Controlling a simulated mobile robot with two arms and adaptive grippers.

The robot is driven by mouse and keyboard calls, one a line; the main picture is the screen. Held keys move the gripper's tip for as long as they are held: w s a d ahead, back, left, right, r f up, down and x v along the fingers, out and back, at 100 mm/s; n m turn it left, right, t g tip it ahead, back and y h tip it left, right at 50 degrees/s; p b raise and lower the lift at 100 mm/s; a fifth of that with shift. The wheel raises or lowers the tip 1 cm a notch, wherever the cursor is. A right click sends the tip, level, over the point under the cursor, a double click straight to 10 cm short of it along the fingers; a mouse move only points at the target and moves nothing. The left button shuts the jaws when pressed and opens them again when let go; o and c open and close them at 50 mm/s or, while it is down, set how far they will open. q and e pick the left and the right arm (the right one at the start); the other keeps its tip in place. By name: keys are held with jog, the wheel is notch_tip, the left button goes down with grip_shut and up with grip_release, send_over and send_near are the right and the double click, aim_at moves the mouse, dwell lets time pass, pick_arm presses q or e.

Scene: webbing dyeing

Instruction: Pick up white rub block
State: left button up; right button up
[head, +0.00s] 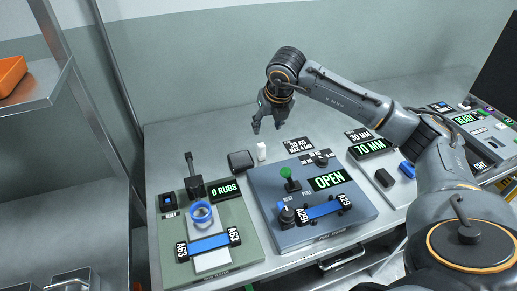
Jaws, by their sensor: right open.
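The white rub block (261,152) is a small upright white piece on the grey table, behind the blue-grey panel and just right of a dark rounded block. My right gripper (267,128) is open and empty. It hangs above the table, with its fingers pointing down, slightly above and to the right of the white block in the picture, apart from it. My left gripper is not in view.
A green rub tester (245,262) with a "0 RUBS" display stands at the front left. The blue-grey panel (268,184) showing "OPEN" is beside it. The dark block (240,160) stands close to the white block. A metal shelf (40,84) is at left.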

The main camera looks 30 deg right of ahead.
aim_at(262, 145)
jog(key=p+x, duration=0.1)
jog(key=x, duration=0.7)
jog(key=shift+d, duration=0.1)
jog(key=shift+w+f+p, duration=0.1)
jog(key=shift+f+p, duration=0.35)
jog(key=shift+p, duration=0.2)
jog(key=p+x, duration=0.1)
jog(key=x, duration=0.2)
jog(key=shift+f, duration=0.35)
jog(key=shift+w+f, duration=0.2)
jog(key=shift+f, duration=0.2)
jog(key=shift+c, duration=0.2)
grip_shut()
